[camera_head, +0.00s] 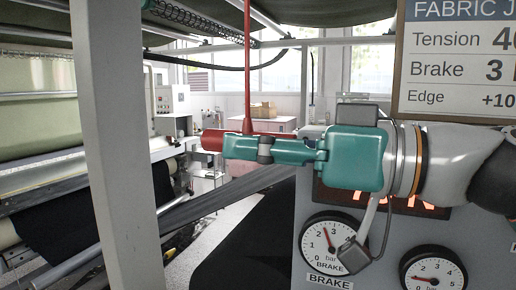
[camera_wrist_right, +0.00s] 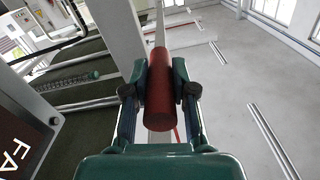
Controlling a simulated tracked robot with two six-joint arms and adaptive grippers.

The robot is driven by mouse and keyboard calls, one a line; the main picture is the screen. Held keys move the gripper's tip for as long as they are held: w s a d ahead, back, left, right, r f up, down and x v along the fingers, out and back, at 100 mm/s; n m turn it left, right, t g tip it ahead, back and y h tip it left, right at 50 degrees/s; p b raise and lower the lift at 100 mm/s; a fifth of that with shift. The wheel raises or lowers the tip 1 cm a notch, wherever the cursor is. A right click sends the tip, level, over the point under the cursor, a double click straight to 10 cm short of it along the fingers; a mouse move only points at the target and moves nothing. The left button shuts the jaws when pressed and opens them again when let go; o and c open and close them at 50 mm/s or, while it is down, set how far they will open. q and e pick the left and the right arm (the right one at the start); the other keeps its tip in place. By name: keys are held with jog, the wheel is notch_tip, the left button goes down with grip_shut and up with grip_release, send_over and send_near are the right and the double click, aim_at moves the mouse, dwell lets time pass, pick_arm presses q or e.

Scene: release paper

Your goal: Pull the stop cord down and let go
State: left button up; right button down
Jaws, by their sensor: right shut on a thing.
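The red stop cord (camera_head: 247,65) hangs from above in the head view and runs down to a red cylindrical handle (camera_head: 211,139). The handle lies level, its left end sticking out past the fingertips of my teal right gripper (camera_head: 238,146). In the right wrist view the red handle (camera_wrist_right: 159,88) sits between the two dark fingers of my right gripper (camera_wrist_right: 160,92), which are shut on it from both sides. The gripper hides part of the handle in the head view. My left gripper is in neither view.
A grey panel with a brake gauge (camera_head: 333,245) and a second gauge (camera_head: 433,270) stands below my right arm. A fabric sign (camera_head: 455,60) hangs at upper right. A pale post (camera_head: 112,150) stands at left, with machine rollers and dark fabric beyond.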

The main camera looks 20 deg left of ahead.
notch_tip(320, 180, down, 2)
jog(key=shift+f+b, duration=0.2)
jog(key=shift+b, duration=0.45)
jog(key=c, duration=0.9)
grip_release()
jog(key=shift+w, duration=0.1)
jog(key=d, duration=1.2)
jog(key=shift+s, duration=0.2)
